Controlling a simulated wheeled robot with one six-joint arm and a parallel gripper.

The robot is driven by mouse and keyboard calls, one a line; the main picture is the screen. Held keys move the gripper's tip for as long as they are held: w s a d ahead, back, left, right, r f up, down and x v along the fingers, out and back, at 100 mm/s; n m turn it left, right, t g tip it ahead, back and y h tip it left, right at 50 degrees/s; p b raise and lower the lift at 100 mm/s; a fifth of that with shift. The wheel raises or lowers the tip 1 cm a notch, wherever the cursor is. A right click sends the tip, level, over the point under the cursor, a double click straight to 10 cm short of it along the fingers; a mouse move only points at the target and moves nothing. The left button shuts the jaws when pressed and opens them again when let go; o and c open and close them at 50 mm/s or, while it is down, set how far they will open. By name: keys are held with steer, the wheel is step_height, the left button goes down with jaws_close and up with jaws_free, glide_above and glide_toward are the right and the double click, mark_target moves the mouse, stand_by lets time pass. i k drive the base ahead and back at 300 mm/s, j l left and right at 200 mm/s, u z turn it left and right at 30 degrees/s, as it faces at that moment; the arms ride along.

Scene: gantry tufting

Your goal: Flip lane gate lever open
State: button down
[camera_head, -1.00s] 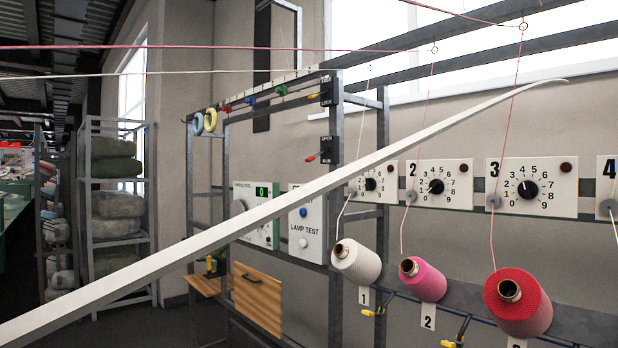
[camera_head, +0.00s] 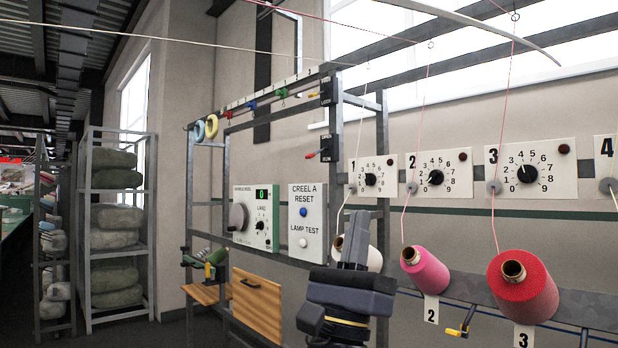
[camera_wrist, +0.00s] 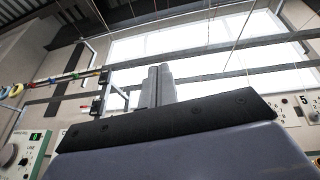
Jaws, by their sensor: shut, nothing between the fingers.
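A small lever with a red handle (camera_head: 312,155) sticks out left from a dark plate on the creel frame post. Its label is too small to read now. A second dark plate (camera_head: 326,91) with a yellow-tipped lever is above it. A yellow-handled lever (camera_head: 458,332) sits below cone 2. I cannot tell which is the lane gate lever. My gripper (camera_head: 353,241) points up in front of the frame, below and right of the red lever. Its grey fingers are together and empty; they also show in the wrist view (camera_wrist: 158,88). It partly hides the white cone (camera_head: 374,259).
A pink cone (camera_head: 428,272) and red cone (camera_head: 527,290) stand right of my gripper, with threads rising. Numbered dial panels (camera_head: 531,171) line the wall. A reset panel (camera_head: 308,222) and a control panel (camera_head: 255,217) are left. A pale curved strip (camera_head: 480,24) crosses the upper right.

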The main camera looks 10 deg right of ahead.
mark_target(310, 156)
steer(key=i, duration=1.05)
steer(key=i+j, duration=0.1)
steer(key=i, duration=0.95)
steer(key=l+z, duration=0.05)
